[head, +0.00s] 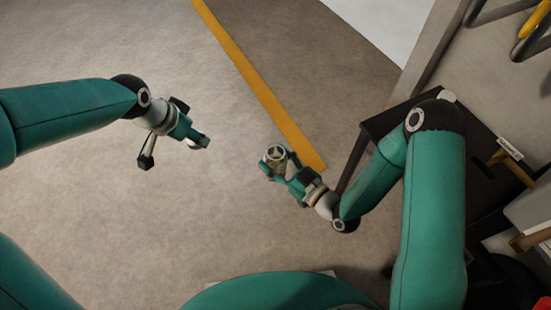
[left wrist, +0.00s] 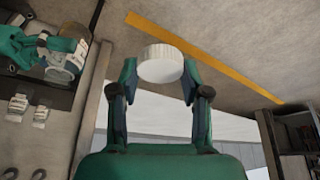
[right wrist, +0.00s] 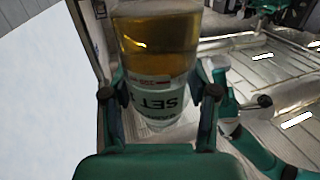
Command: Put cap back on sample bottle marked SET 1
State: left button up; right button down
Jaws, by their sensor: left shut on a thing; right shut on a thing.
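My left gripper (left wrist: 160,75) is shut on a white ribbed cap (left wrist: 161,62), held between its fingertips. In the head view my left gripper (head: 203,143) hangs over open floor, and the cap is not clear there. My right gripper (right wrist: 160,105) is shut on a clear bottle (right wrist: 158,42) with amber liquid. Its white label reads SET upside down; I cannot read a number. In the head view the bottle (head: 275,153) is seen from above, its open-looking round top up, at my right gripper (head: 274,168). Cap and bottle are apart, the cap to the left.
A dark table (head: 375,127) stands to the right, below my right arm. A yellow floor line (head: 258,82) runs behind the grippers. Pipes, partly yellow, are at the top right. The floor (head: 120,210) around my left gripper is clear.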

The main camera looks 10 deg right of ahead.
aim_at(274, 144)
pick_arm(q)
jog(key=s+d+r+m+g, duration=0.1)
jog(key=d+r+m, duration=0.1)
jog(key=d, duration=0.7)
jog(key=s+d+r+m+h, duration=0.1)
jog(key=s+d+r+m, duration=0.1)
jog(key=d, duration=0.7)
jog(key=shift+d+r+m+g, duration=0.4)
jog(key=shift+r+m, duration=0.05)
jog(key=shift+m, duration=0.05)
jog(key=shift+f, duration=2.05)
jog(key=shift+r, duration=0.1)
jog(key=shift+f, duration=0.9)
jog(key=shift+f, duration=0.55)
jog(key=shift+a, duration=0.1)
